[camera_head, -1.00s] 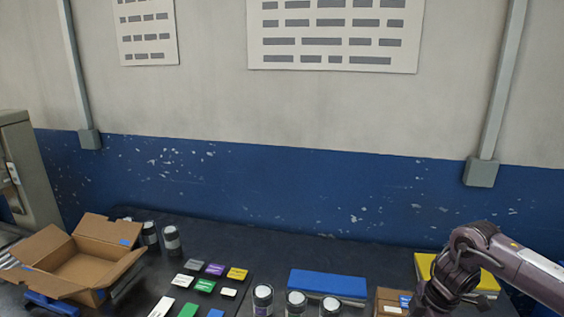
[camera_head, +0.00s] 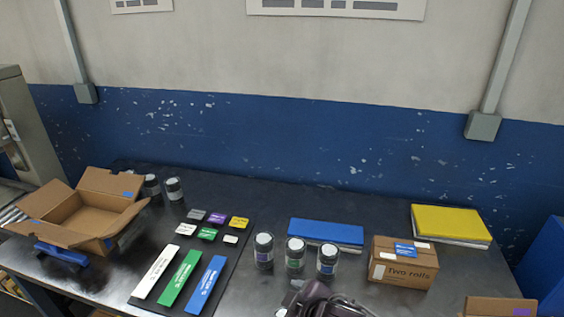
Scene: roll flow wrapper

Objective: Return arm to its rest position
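A dark purple-grey part of my own arm shows at the bottom edge, right of centre, in front of the jars. Its gripper fingers do not show. My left gripper is not in view either. On the black table (camera_head: 340,205) stand a closed carton marked "Two rolls" (camera_head: 402,272) and three jars with white lids: left (camera_head: 264,254), middle (camera_head: 295,258) and right (camera_head: 327,262). The arm part is near the jars; whether it touches any is hidden.
An open cardboard box (camera_head: 78,222) stands at the left. Long labels, white (camera_head: 156,271), green (camera_head: 181,278) and blue (camera_head: 206,286), lie below several small cards. A blue pad (camera_head: 326,231) and a yellow pad (camera_head: 449,223) lie at the back. Another carton (camera_head: 498,307) is at lower right.

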